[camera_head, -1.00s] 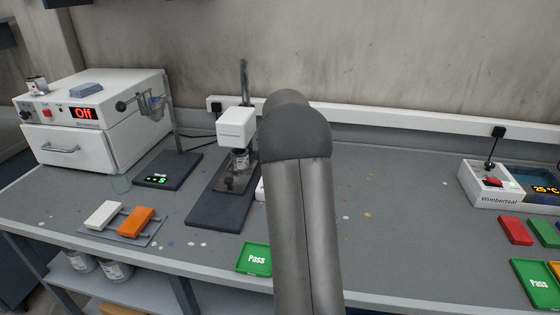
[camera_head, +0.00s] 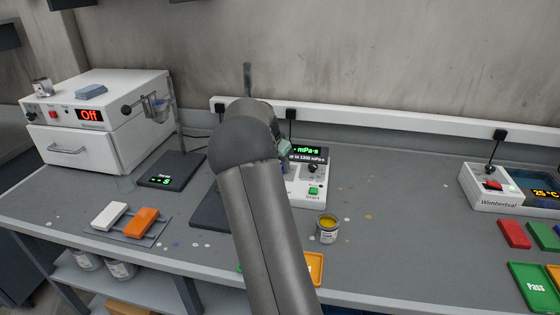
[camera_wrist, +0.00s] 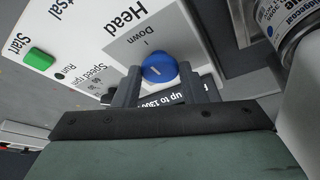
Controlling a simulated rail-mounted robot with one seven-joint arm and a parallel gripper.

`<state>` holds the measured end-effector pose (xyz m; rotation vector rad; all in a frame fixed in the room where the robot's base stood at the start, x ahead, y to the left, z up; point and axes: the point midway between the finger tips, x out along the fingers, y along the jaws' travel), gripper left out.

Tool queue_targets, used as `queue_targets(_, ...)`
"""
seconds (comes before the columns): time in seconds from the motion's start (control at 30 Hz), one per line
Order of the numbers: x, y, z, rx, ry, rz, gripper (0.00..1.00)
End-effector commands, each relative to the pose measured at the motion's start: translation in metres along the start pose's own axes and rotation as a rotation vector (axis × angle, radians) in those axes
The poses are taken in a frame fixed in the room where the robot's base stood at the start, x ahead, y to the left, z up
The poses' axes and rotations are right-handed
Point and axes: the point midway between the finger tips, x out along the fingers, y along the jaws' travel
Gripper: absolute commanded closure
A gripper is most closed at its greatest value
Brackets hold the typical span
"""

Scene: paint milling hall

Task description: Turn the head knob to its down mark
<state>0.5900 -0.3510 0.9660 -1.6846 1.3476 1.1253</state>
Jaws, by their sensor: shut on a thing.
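The head knob (camera_wrist: 158,67) is a round blue knob with a short white pointer line, on a white panel lettered "Head". The down mark (camera_wrist: 146,43) is a short line beside the word "Down", just above the knob in the wrist view. My gripper (camera_wrist: 160,73) has a finger on either side of the knob and is shut on it. The pointer does not clearly line up with the down mark. In the head view the panel belongs to the white instrument (camera_head: 313,190) with a green-lettered display; my arm hides the knob and most of my gripper there.
A green Start button (camera_wrist: 39,60) is on the same panel. A metal can (camera_wrist: 292,28) is close at the wrist view's upper right. An open can of yellow paint (camera_head: 327,229) stands in front of the instrument.

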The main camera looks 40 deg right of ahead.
Motion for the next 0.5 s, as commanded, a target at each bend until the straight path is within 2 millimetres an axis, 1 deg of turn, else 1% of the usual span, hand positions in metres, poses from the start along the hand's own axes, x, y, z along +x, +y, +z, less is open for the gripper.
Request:
queue_targets(0.2, -0.0007, -0.0012, -0.0008, 0.036, 0.002, 0.012, 0.85)
queue_targets(0.5, -0.0004, -0.001, -0.0006, 0.042, 0.001, 0.014, 0.85)
